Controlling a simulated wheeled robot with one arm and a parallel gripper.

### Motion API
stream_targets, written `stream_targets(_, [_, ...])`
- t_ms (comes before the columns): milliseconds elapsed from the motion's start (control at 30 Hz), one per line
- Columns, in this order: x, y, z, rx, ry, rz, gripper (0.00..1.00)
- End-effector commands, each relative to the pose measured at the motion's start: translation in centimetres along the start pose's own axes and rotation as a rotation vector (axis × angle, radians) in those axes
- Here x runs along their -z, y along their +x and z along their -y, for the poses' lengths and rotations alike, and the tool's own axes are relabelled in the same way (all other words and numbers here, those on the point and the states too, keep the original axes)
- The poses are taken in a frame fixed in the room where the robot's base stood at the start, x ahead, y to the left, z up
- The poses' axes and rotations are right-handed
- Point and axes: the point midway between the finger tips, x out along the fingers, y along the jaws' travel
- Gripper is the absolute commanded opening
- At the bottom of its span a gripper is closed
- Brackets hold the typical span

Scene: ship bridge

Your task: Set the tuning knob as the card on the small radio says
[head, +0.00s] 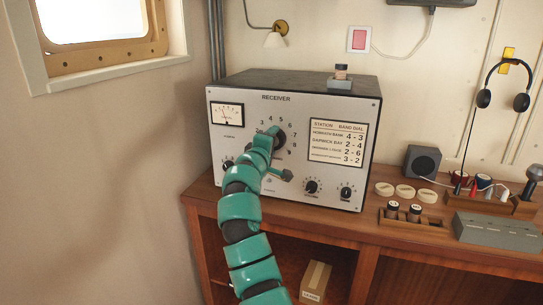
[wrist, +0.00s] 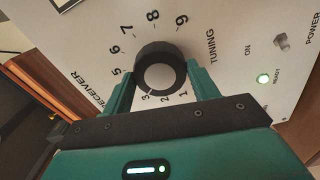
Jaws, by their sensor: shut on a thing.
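The black tuning knob (wrist: 158,66) sits on the receiver's front panel, ringed by printed numbers. My gripper (wrist: 158,80) is closed around it, one green finger on each side. A faint light mark on the knob seems to point near the 3, but I cannot be sure. In the head view the receiver (head: 235,125) stands on the wooden desk, and my arm partly covers the knob (head: 281,140). A card (head: 337,143) on the receiver lists stations with band and dial numbers: 4-3, 2-4, 2-6, 3-2. I cannot make out a separate small radio with a card.
Smaller knobs (head: 312,187) line the receiver's lower front. A small dark speaker-like box (head: 422,161), round discs (head: 405,191) and a grey case (head: 497,232) are on the desk at right.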

Motion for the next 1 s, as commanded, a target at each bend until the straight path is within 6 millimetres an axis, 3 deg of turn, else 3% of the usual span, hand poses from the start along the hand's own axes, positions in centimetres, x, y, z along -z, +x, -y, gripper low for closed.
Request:
stream_targets(33, [-0.21,0.08,0.74,0.001,0.044,0.002,0.36])
stream_targets(1000, [-0.08,0.04,0.24,-0.001,0.963,-0.001,0.36])
